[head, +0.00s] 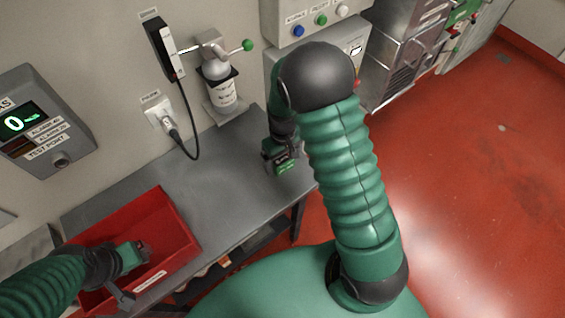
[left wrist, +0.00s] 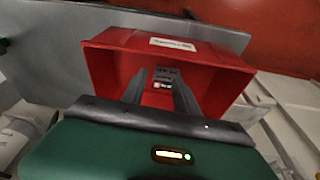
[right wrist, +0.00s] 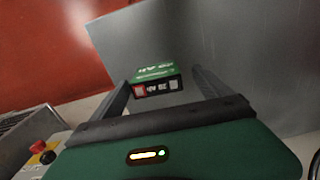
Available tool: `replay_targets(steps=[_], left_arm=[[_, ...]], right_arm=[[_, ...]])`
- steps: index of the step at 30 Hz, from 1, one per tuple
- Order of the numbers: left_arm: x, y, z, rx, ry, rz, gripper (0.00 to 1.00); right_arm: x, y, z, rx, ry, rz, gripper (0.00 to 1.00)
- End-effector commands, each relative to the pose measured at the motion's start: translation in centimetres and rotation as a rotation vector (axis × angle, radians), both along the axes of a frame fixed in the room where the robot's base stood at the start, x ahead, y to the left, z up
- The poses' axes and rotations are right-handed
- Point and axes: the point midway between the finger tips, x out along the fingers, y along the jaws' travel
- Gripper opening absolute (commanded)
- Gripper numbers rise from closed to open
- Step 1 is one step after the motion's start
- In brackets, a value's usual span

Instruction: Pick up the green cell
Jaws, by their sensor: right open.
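The green cell (right wrist: 155,76), a small block with a green top and a dark, labelled side, shows between the fingers of my right gripper (right wrist: 162,84) in the right wrist view. Gaps show between the cell and both fingers, and the gripper is open. In the head view my right gripper (head: 278,150) is over the right end of the grey bench, with the green cell (head: 287,167) at its tips, partly hidden. My left gripper (head: 128,268) is over the red bin. In the left wrist view a dark cell with a red label (left wrist: 163,86) shows between its fingers; contact is unclear.
The red bin (head: 186,226) stands on the left of the grey bench (head: 228,160). The bench between bin and right gripper is clear. Red floor (head: 465,170) lies to the right.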

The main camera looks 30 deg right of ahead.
Motion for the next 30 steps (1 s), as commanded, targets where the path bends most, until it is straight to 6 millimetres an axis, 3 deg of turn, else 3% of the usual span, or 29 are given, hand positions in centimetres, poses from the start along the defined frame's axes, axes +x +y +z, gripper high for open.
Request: replay_targets(steps=[3, 21, 30], left_arm=[[0.00, -0.01, -0.03, 0.000, 0.000, 0.000, 0.36], [0.00, -0.01, -0.03, 0.000, 0.000, 0.000, 0.36], [-0.01, -0.01, 0.25, 0.000, 0.000, 0.000, 0.36]], right_arm=[[0.00, -0.05, 0.04, 0.000, -0.001, 0.000, 0.89], [0.01, 0.00, 0.12, 0.000, -0.001, 0.000, 0.11], [0.02, -0.01, 0.44, 0.000, -0.002, 0.000, 0.09]])
